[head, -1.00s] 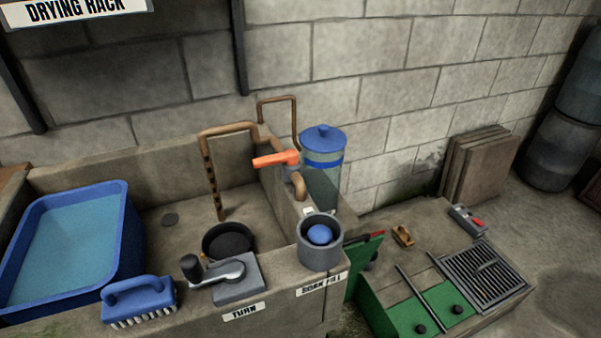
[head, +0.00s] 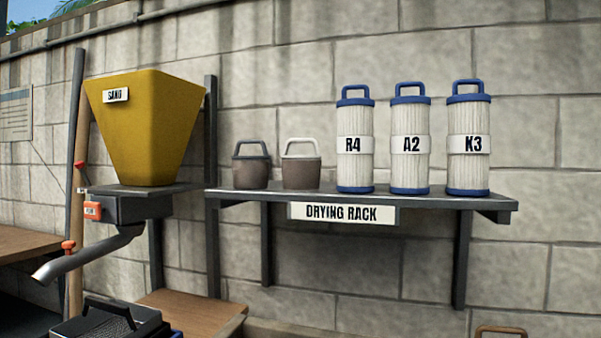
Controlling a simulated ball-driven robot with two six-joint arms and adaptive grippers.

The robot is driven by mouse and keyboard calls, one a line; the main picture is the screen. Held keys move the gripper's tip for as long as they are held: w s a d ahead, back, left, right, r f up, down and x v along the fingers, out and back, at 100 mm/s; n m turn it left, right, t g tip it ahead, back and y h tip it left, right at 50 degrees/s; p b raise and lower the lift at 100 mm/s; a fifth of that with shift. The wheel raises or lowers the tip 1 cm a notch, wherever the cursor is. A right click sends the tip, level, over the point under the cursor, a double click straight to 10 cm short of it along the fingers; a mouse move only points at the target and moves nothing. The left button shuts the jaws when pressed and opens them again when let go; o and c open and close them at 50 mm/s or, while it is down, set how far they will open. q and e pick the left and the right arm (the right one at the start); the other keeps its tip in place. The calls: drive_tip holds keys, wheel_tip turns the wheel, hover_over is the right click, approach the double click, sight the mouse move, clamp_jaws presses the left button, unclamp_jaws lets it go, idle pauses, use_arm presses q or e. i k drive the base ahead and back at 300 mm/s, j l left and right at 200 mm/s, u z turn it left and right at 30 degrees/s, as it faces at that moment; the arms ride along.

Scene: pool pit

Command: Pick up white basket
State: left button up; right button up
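Two small baskets stand upright side by side on the wall shelf in the head view. The white basket (head: 301,171) is the right one, with a brownish body and a white rim and handle. The other basket (head: 251,171), just left of it, has a similar body with a dark rim and handle. Neither of my grippers shows in this view, so nothing is seen near the baskets.
The shelf (head: 360,197) bears a drying rack sign (head: 341,213). Filter cartridges R4 (head: 355,165), A2 (head: 410,165) and K3 (head: 468,165) stand right of the baskets. A yellow sand hopper (head: 146,140) with a metal spout (head: 85,258) stands left.

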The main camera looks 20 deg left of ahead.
sight(299, 174)
drive_tip(key=k+z, duration=0.15)
drive_tip(key=z, duration=0.3)
drive_tip(key=k+l+z, duration=0.1)
drive_tip(key=z, duration=0.3)
drive_tip(key=u, duration=1.5)
